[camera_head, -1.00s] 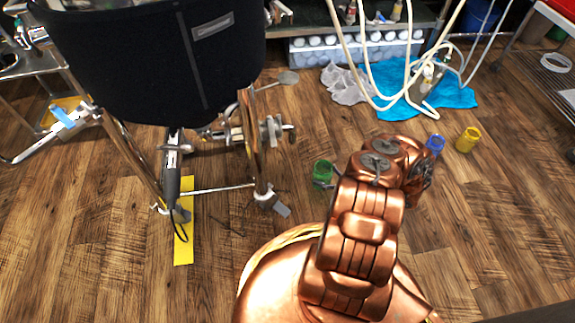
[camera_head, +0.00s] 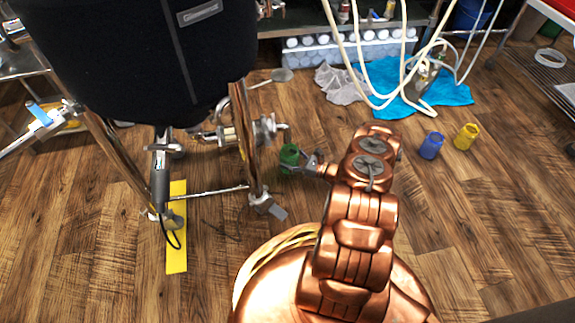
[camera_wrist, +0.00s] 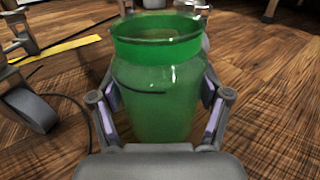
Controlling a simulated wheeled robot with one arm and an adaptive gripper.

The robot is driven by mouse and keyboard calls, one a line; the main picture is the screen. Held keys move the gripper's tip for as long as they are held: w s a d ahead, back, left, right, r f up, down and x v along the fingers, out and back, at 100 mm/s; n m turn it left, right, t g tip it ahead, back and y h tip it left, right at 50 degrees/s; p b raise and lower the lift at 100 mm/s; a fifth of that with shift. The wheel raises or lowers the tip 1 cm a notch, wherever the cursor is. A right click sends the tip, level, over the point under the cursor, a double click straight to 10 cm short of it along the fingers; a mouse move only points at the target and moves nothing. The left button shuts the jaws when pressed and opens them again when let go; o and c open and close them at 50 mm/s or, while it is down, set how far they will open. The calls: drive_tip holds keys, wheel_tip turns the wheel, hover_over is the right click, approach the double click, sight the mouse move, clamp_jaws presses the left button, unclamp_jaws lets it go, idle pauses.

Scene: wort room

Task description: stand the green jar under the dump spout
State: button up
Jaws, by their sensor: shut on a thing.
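The green jar (camera_head: 289,158) is upright between the fingers of my gripper (camera_head: 311,162), to the right of the kettle stand's leg. In the wrist view the green jar (camera_wrist: 158,85) fills the middle, open at the top, with a finger of my gripper (camera_wrist: 158,105) pressed on each side. Whether its base touches the floor cannot be told. The dark jacketed kettle (camera_head: 145,60) stands on legs at the left. A metal valve fitting (camera_head: 258,132) sticks out from it to the right, just left of the jar; I cannot tell whether it is the dump spout.
A blue jar (camera_head: 431,146) and a yellow jar (camera_head: 466,137) stand on the floor at the right. A yellow strip (camera_head: 176,240) lies below the kettle. A caster (camera_wrist: 30,108) is close at left. A blue cloth (camera_head: 400,92) with hoses lies behind.

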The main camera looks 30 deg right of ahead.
drive_tip(key=shift+w+a, duration=0.1)
drive_tip(key=shift+w, duration=0.3)
wheel_tip(320, 180, down, 4)
drive_tip(key=b, duration=0.3)
drive_tip(key=shift+w+r, duration=0.1)
drive_tip(key=shift+w, duration=0.05)
drive_tip(key=shift+a+r, duration=0.1)
drive_tip(key=o, duration=1.3)
